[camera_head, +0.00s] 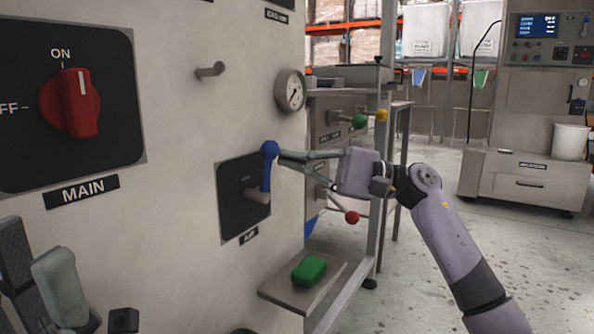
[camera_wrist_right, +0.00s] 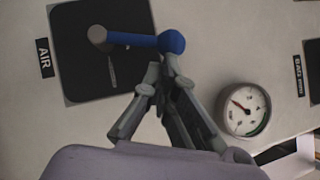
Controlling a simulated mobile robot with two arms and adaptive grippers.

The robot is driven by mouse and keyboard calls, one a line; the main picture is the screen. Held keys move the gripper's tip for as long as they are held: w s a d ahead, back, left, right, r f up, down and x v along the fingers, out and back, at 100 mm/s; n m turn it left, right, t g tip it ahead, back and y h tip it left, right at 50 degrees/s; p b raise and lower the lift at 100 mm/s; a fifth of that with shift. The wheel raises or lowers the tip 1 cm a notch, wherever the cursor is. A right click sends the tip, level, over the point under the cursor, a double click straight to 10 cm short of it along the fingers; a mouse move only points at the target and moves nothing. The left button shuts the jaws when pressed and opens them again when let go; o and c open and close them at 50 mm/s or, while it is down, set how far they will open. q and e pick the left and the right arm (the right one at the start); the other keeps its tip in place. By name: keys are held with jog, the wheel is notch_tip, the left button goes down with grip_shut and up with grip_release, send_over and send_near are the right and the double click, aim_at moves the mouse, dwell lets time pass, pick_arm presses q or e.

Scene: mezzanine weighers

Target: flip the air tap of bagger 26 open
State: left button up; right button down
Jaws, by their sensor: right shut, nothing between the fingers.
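The air tap (camera_head: 268,168) is a lever with a blue knob on a grey pivot, set on a black plate (camera_head: 233,205) labelled AIR. The lever stands upright from its pivot. In the right wrist view the tap (camera_wrist_right: 145,40) lies sideways. My right gripper (camera_head: 282,157) is shut and empty, its fingertips right at the blue knob from the right. In the wrist view its fingertips (camera_wrist_right: 167,66) are just below the knob; I cannot tell whether they touch. Part of my left gripper (camera_head: 45,285) shows at the lower left; its opening is unclear.
A red MAIN switch (camera_head: 72,103), a peg (camera_head: 211,70) and a pressure gauge (camera_head: 290,91) are on the same panel. A shelf (camera_head: 330,285) with a green button (camera_head: 309,270) juts out below. A rack stands behind my right gripper; open floor lies right.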

jog(key=shift+s+a+r+n+g+h+p, duration=0.2)
jog(key=shift+s+r+n+h+p, duration=0.15)
jog(key=shift+n, duration=0.35)
jog(key=shift+s+a+r+n+g+h+p, duration=0.1)
jog(key=shift+s+a+r+n+g+h, duration=0.15)
jog(key=shift+n+h, duration=0.35)
jog(key=d, duration=1.2)
jog(key=shift+s+f, duration=0.2)
jog(key=shift+f, duration=0.25)
